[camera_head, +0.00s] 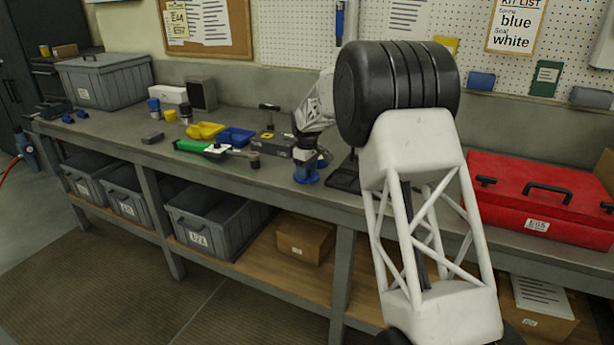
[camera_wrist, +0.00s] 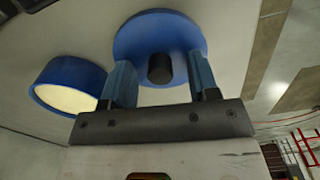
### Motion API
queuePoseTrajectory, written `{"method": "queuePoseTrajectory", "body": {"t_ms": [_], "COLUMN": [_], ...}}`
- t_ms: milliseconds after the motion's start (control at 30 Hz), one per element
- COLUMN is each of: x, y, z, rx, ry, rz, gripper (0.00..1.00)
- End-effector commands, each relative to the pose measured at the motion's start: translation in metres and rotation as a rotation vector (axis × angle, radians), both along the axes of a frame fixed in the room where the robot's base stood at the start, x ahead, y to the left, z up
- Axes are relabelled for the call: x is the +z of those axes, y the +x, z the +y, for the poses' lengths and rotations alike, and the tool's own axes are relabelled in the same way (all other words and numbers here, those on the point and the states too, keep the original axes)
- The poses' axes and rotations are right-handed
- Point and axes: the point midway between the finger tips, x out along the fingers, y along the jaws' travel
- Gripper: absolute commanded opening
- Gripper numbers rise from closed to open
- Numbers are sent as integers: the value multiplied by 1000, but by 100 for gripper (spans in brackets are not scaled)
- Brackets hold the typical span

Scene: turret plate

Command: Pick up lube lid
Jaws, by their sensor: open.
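The lube lid appears to be a blue round disc (camera_wrist: 185,32) with a short black knob (camera_wrist: 160,68) at its middle. My gripper (camera_wrist: 161,75) is open, with one blue finger on each side of the knob. Gaps show between the knob and both fingers. A blue round pot (camera_wrist: 68,84) with a pale cream inside is beside the disc, to its left in the wrist view. In the head view my gripper (camera_head: 307,158) points down over a blue round piece (camera_head: 306,178) on the bench, near its front edge.
A black stand (camera_head: 345,175) is just right of my gripper. A dark grey box (camera_head: 273,143) stands behind left, with a green-and-white tool (camera_head: 200,148) and blue and yellow trays (camera_head: 236,136) farther left. A red case (camera_head: 545,190) fills the right of the bench.

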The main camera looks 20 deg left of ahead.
Motion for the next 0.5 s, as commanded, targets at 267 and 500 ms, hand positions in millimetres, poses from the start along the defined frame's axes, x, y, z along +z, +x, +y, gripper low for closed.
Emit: {"method": "queuePoseTrajectory", "body": {"t_ms": [267,500], "x": [0,0], "y": [0,0], "z": [0,0], "rx": [0,0], "ry": [0,0], "rz": [0,0], "gripper": [55,44]}}
